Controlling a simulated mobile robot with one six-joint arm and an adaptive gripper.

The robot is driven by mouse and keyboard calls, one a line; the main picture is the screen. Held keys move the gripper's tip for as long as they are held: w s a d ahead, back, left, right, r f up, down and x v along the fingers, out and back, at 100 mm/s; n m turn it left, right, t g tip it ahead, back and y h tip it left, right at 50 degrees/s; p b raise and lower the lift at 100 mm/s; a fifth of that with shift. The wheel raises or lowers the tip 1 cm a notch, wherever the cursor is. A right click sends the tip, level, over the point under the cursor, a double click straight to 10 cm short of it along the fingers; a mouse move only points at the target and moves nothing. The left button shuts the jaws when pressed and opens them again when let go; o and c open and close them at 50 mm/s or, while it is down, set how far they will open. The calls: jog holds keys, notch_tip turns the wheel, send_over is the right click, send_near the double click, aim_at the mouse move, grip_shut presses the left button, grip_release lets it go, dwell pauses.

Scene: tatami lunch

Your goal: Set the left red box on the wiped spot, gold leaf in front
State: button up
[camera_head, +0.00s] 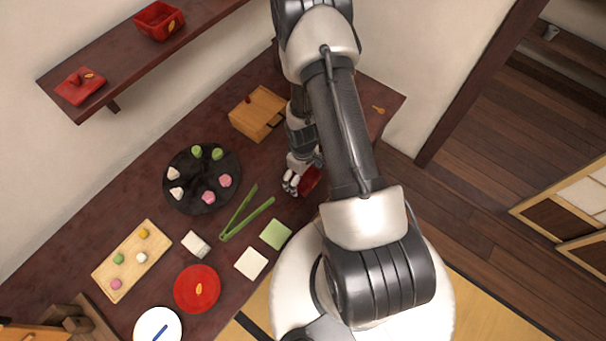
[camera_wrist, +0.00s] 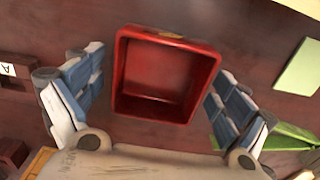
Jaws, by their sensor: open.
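A small open red box (camera_wrist: 160,75) stands on the dark table between the spread fingers of my gripper (camera_wrist: 153,85) in the wrist view. Its hollow inside faces the camera, and a gold mark shows on its wall at the picture's top. A gap shows at the left fingers; the right fingers are close to the wall, and I cannot tell whether they touch. In the head view my gripper (camera_head: 297,180) is low over the table and partly hides this box (camera_head: 311,181). Another red box (camera_head: 159,21) with a gold leaf is on the shelf. I cannot make out a wiped spot.
A red lid (camera_head: 73,88) lies on the shelf (camera_head: 118,72). A wooden box (camera_head: 258,112), black plate (camera_head: 190,203) of sweets, green tongs (camera_head: 238,220), green square (camera_head: 275,234), white square (camera_head: 251,264) and round red plate (camera_head: 183,296) surround the gripper's area.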

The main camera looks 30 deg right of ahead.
jog(key=shift+r, duration=0.15)
notch_tip(320, 180, up, 12)
jog(key=p, duration=1.2)
notch_tip(320, 180, up, 30)
jog(key=f+m+t+h, duration=0.1)
jog(key=m+t, duration=0.1)
send_over(303, 180)
jog(key=w+a, duration=0.3)
jog(key=a, duration=0.1)
jog(key=s+a+r+t, duration=0.1)
jog(key=s+a+r, duration=0.1)
jog(key=s+r, duration=0.3)
jog(key=s+a+r+m, duration=0.1)
jog(key=s+a+r, duration=0.1)
jog(key=s+r, duration=0.3)
jog(key=s+a+r+m+t+y, duration=0.1)
jog(key=s+a+r, duration=0.1)
jog(key=s+r, duration=0.4)
jog(key=shift+s+a+t, duration=0.25)
jog(key=shift+a+t, duration=0.05)
jog(key=shift+f, duration=0.1)
